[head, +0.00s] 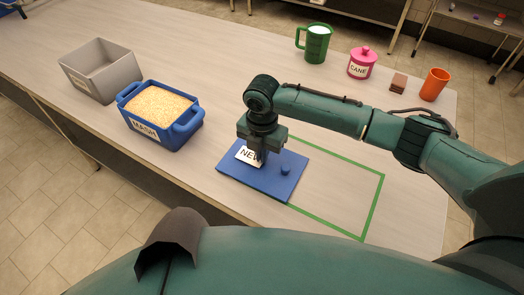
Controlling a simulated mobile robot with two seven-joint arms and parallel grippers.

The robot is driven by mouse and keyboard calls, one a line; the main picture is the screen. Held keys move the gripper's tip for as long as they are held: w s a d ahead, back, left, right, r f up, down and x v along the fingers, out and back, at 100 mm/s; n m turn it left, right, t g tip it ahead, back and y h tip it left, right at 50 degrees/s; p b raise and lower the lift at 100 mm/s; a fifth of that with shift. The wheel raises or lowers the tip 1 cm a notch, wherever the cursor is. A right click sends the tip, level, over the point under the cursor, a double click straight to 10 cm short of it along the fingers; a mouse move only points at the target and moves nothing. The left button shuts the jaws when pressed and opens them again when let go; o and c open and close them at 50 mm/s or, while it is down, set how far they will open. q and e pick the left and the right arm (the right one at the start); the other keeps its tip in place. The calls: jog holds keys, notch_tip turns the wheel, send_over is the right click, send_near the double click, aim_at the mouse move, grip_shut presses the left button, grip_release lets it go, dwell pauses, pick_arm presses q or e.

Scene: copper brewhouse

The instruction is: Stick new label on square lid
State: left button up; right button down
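The square lid (277,186) is a flat blue plate with a small round knob, lying on the table at the left end of a green outlined rectangle. The white new label (243,154), printed "NEW", shows at the lid's left back part, partly hidden by my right gripper. My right gripper (261,158) points down over the lid, right at the label. Its fingertips are small and dark here, so I cannot tell whether they grip the label, or whether the label lies flat on the lid. My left gripper is not in view.
A blue tub (184,133) marked "MASH" holds grain, with an open grey bin (90,84) behind it. A green mug (314,43), pink "CANE" jar (361,64), brown block (398,83) and orange cup (434,85) stand at the back. The green outline (374,206) encloses bare table.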

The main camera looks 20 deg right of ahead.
jog(key=shift+f, duration=0.4)
dwell(0.8)
jog(key=c, duration=2.1)
grip_release()
jog(key=o, duration=0.5)
jog(key=shift+r, duration=0.1)
notch_tip(320, 180, up, 13)
jog(key=shift+r+b, duration=0.1)
jog(key=shift+b, duration=0.2)
